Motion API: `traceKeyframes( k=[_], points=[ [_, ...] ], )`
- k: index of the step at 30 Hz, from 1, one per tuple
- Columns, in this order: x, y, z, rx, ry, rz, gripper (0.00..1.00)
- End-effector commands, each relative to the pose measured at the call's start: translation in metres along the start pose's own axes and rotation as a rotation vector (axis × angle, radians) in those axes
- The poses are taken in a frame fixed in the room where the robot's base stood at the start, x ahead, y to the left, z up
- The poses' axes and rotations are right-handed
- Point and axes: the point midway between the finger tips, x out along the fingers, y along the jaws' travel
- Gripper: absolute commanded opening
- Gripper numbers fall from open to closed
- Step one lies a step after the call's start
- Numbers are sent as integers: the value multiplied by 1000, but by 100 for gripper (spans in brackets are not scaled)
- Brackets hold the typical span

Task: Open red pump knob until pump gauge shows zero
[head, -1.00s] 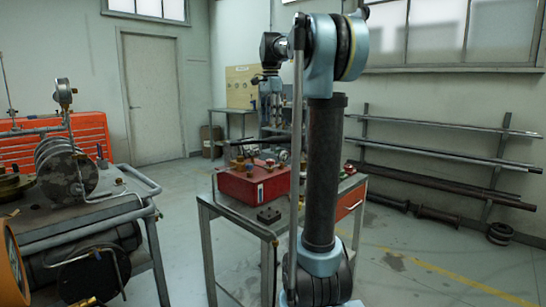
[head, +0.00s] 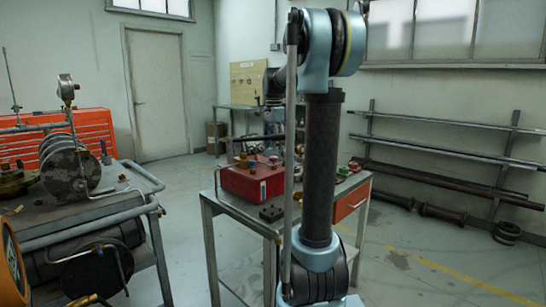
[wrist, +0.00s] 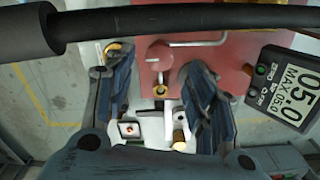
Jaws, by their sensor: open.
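The red pump (head: 250,182) sits on a metal cart in the head view, and its red top (wrist: 220,55) fills the upper middle of the wrist view. A round red knob (wrist: 160,53) shows on it, above a brass fitting. My gripper (wrist: 157,70) is open over the pump, with a dark blue finger on each side of the knob. I cannot tell how far above the knob the fingers are. The pump gauge (wrist: 287,92), a black digital box at the right, reads 05.0. In the head view my arm hides much of the gripper and part of the pump.
A black pump handle (wrist: 180,20) crosses the top of the wrist view, close to the fingers. The cart (head: 228,212) holds other small parts. A bench with pipes and round flanges (head: 70,172) stands at the left. Pipe racks (head: 450,147) line the right wall.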

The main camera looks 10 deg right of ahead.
Motion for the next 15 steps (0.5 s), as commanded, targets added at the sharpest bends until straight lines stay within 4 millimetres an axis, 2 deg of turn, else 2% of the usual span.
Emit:
traceKeyframes(
  k=[3,7,15],
  points=[
    [18,0,0,0,0,0,51],
    [33,0,0,0,0,0,51],
    [44,0,0,-1,0,0,51]
  ],
)
